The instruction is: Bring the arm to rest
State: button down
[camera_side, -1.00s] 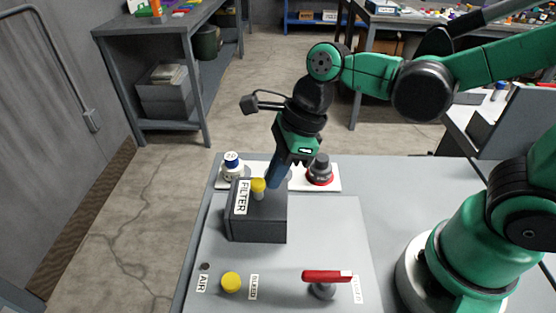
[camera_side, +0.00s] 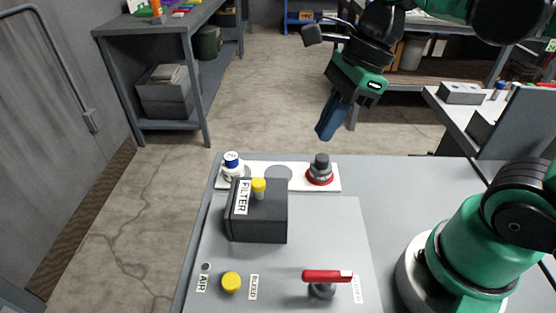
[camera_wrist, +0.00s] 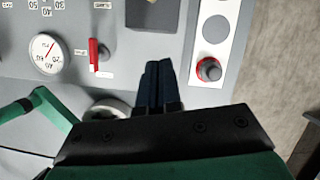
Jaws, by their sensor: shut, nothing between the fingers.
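My gripper (camera_side: 327,131) is shut and empty, raised above and behind the far edge of the bench in the side view. Its blue fingers point down and lie together. They also show side by side in the wrist view (camera_wrist: 158,66). The dark filter box (camera_side: 258,225) with a yellow knob (camera_side: 258,188) on top stands on the bench (camera_side: 425,185), clear of my gripper. My arm runs from the green base at the right up out of the top of the side view.
A white strip (camera_side: 250,183) holds a white-and-blue bottle (camera_side: 232,166) and a dark knob with a red ring (camera_side: 320,169). A red-handled valve (camera_side: 325,277) and a yellow button (camera_side: 231,282) are nearer. A gauge (camera_wrist: 47,54) shows in the wrist view. Other benches stand behind.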

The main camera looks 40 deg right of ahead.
jog(key=w+d+f+n+t+h, duration=0.1)
jog(key=d+f+n+t, duration=0.1)
jog(key=n, duration=1)
jog(key=w+d+f+n+t+h, duration=0.2)
jog(key=n+t, duration=0.1)
jog(key=n, duration=0.9)
jog(key=shift+w+h, duration=0.25)
jog(key=shift+h, duration=0.05)
jog(key=c, duration=1.5)
grip_release()
jog(key=shift+d, duration=0.1)
